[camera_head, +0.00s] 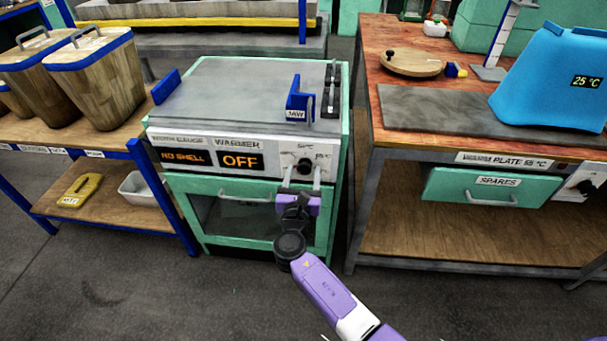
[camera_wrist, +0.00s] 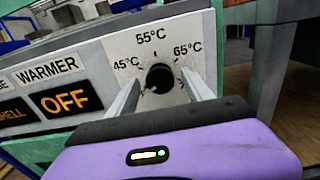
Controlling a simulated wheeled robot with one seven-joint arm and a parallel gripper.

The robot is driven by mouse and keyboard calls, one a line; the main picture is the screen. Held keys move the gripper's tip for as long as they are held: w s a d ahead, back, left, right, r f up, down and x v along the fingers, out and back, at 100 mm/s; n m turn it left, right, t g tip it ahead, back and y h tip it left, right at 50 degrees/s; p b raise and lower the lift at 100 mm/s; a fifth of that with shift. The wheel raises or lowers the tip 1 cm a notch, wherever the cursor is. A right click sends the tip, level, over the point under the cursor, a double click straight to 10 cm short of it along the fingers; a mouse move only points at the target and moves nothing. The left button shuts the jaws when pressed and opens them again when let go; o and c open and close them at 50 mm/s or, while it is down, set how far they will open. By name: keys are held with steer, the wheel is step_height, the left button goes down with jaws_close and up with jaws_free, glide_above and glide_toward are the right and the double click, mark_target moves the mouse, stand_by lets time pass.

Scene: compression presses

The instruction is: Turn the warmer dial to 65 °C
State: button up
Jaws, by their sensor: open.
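The warmer dial (camera_wrist: 159,78) is a black round knob on a pale plate marked 45, 55 and 65 °C. Its red and white pointer mark is at the lower left, below the 45 °C label. The dial also shows small in the head view (camera_head: 304,164), on the press's front panel. The warmer display (camera_wrist: 66,102) reads OFF in orange. My gripper (camera_head: 303,174) is open in front of the panel, its two fingers either side of the dial in the wrist view. I cannot tell whether the fingertips touch the knob or the panel.
Beside the warmer display, another display (camera_head: 185,157) reads NO SHELL. A green door with a handle (camera_head: 245,197) is below the panel. A blue jaw piece (camera_head: 298,100) stands on the press top. A wooden workbench (camera_head: 371,80) is close on the right, with a floor gap between.

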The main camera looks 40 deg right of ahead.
steer(key=shift+d, duration=0.1)
jaws_close()
